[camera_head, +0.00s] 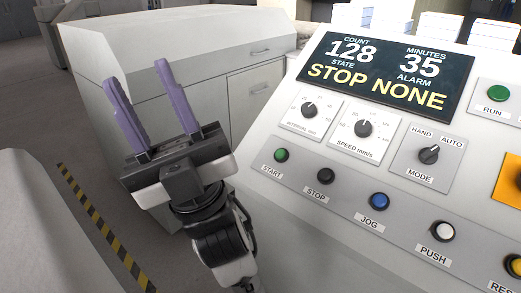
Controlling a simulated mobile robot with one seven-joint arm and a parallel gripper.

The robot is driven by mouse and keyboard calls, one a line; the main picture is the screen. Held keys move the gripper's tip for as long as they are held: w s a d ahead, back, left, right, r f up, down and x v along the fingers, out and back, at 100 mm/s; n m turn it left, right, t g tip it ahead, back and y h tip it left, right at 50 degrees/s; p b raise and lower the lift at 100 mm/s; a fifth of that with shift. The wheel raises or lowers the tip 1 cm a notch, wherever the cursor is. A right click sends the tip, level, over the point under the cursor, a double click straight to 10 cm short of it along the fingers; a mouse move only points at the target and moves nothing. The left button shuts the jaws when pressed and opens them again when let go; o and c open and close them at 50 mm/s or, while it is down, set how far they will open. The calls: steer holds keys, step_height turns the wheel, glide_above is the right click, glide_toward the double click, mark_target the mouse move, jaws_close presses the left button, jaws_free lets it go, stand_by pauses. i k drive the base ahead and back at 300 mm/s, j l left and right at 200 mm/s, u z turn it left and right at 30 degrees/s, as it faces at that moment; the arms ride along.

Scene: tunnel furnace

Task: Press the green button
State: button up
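A small green button (281,155) sits at the left end of the lower button row on the sloped control panel, above the label START. A larger green round piece (497,93) labelled RUN is at the panel's right side; I cannot tell if it is a lamp or a button. My gripper (137,73) has two purple fingers standing well apart, with nothing between them. It is left of the panel and of the START button, apart from both, its fingers pointing up and away in the picture.
Black STOP (320,175), blue JOG (379,200) and white PUSH (442,231) buttons continue the row. Two dials, a MODE switch (429,155) and a display (388,75) reading STOP NONE sit above. A white cabinet (180,45) stands behind my gripper.

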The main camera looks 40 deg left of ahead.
mark_target(280, 154)
steer(key=k+j, duration=0.1)
steer(key=j, duration=0.35)
steer(key=k+j, duration=0.1)
steer(key=j, duration=0.35)
steer(key=k+j, duration=0.15)
steer(key=j, duration=0.25)
steer(key=k+j, duration=0.1)
steer(key=j, duration=0.35)
